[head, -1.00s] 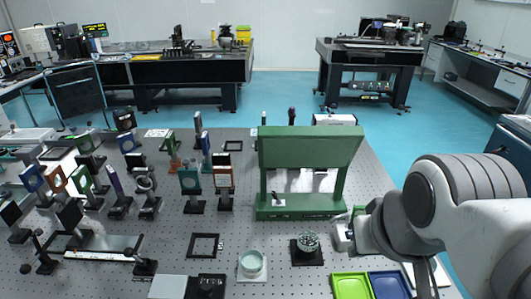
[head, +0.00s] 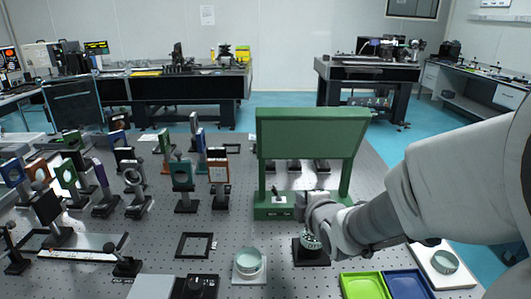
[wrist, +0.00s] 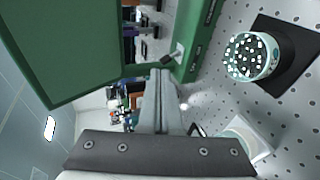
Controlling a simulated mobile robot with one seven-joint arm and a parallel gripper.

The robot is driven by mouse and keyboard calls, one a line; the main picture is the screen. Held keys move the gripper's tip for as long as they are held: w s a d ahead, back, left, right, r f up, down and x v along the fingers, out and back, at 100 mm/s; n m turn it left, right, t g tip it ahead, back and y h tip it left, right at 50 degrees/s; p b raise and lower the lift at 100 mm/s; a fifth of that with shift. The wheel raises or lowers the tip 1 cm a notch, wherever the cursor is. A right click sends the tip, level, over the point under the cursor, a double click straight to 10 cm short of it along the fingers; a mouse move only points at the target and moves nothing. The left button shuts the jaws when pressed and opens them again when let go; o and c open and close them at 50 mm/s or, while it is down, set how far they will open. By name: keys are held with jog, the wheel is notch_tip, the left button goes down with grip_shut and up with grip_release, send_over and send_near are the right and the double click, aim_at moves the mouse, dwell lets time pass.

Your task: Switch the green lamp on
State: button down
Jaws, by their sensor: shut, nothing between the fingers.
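The green lamp (head: 312,132) stands on the perforated table as a wide green hood on two posts above a green base (head: 268,212). A small toggle switch (head: 279,196) with a pale plate sits on the base's front left. In the wrist view the hood (wrist: 65,45) fills the upper left, and the dark switch lever (wrist: 168,60) points toward my fingers. My gripper (head: 305,199) is shut and empty in front of the base, just right of the switch. In the wrist view its fingertips (wrist: 158,73) are very near the lever; I cannot tell whether they touch.
A dish of small pale pieces (head: 311,241) on a black square lies just below my gripper. Green (head: 362,286) and blue (head: 411,284) trays are at the front right. Several optics mounts crowd the left.

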aim_at(269, 206)
jog(key=w+a+f+n+t+y+b, duration=0.2)
jog(key=a+f+n+b, duration=0.1)
jog(key=f+n, duration=0.3)
jog(key=shift+w+a+f+n, duration=0.15)
jog(key=shift+w+a+n, duration=0.2)
jog(key=shift+a+n, duration=0.45)
jog(key=shift+w, duration=0.1)
jog(key=x, duration=0.9)
jog(key=shift+w+a+b, duration=0.1)
jog(key=shift+w+b, duration=0.25)
jog(key=shift+w, duration=0.05)
